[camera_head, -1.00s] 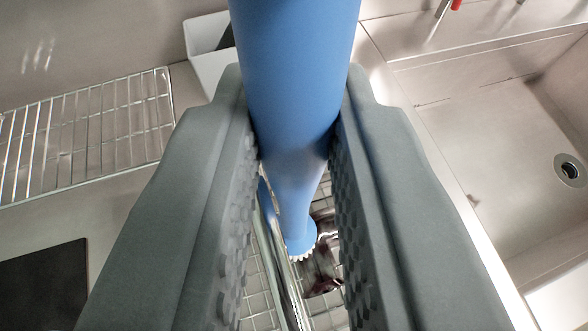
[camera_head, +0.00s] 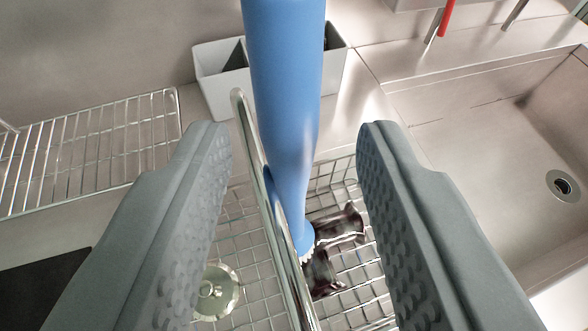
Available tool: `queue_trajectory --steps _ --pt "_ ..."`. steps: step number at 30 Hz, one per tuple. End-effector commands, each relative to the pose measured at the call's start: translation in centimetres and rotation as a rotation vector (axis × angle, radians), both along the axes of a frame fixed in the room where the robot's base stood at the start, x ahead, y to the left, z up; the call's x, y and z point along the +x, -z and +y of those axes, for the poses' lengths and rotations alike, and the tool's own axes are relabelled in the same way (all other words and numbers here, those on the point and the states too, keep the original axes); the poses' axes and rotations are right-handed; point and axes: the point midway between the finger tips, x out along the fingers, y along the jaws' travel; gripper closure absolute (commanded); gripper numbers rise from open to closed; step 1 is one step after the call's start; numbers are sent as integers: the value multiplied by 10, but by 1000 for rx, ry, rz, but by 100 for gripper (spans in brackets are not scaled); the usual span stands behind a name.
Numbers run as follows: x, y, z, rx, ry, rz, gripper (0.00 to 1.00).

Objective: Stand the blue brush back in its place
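The blue brush (camera_head: 285,95) stands nearly upright between my fingers, its handle toward me and its white bristles (camera_head: 306,243) down in a wire basket (camera_head: 245,245). My gripper (camera_head: 295,150) is open, with a gap between the brush and each grey textured finger. The lower end of the brush is partly hidden by the bar.
A two-part light container (camera_head: 222,80) stands behind. A wire rack (camera_head: 85,150) is left, a dark mat (camera_head: 40,290) lower left, a steel sink (camera_head: 480,130) right.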

Motion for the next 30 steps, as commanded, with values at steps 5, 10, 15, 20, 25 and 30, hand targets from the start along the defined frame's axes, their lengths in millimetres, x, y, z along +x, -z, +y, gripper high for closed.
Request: queue_trajectory --steps 5,10,15,20,25,30 --pt "-31 -13 0 0 0 -2 62" --pt "-56 -23 0 0 0 -2 62" --pt "-74 -29 0 0 0 -1 62" --pt "-82 -33 0 0 0 0 62" --pt "-83 -33 0 0 0 0 62" --pt "-87 -34 0 0 0 -3 62"
